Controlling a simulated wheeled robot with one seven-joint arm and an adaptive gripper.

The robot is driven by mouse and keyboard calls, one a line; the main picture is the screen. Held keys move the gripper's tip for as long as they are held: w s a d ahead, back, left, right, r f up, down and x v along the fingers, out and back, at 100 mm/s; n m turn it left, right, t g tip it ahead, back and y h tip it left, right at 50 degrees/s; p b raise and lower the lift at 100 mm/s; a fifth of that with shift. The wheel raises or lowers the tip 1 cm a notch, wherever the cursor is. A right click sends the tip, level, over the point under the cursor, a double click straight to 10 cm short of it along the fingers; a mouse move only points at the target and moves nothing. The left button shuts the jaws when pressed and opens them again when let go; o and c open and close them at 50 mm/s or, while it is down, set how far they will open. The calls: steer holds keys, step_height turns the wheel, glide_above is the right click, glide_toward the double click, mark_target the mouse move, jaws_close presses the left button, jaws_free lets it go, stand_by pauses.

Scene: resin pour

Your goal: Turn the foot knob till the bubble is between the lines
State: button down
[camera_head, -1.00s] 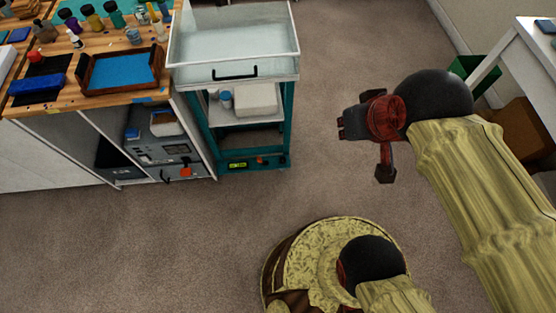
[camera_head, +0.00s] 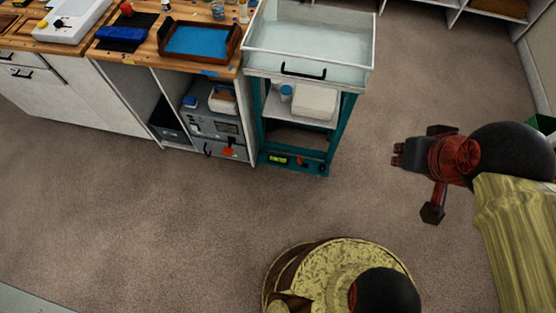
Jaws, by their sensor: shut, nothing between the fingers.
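A teal-framed cart (camera_head: 346,125) stands at the end of the workbench. On its bottom rail is a small yellow-green level (camera_head: 278,160). Its bubble and lines are too small to make out. An orange-red knob-like part (camera_head: 302,163) sits just right of the level on the same rail; I cannot tell whether it is the foot knob. My gripper (camera_head: 396,155) is shut and empty, in the air over the carpet to the right of the cart. It is well apart from the rail and points left in the picture.
A clear-walled tray (camera_head: 310,52) with a black handle tops the cart. A workbench (camera_head: 105,52) with a blue-filled wooden tray (camera_head: 201,40) is on the left. A grey machine (camera_head: 215,125) sits beneath it. Carpet (camera_head: 160,220) in front is clear.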

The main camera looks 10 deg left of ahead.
steer(key=c, duration=2.4)
jaws_free()
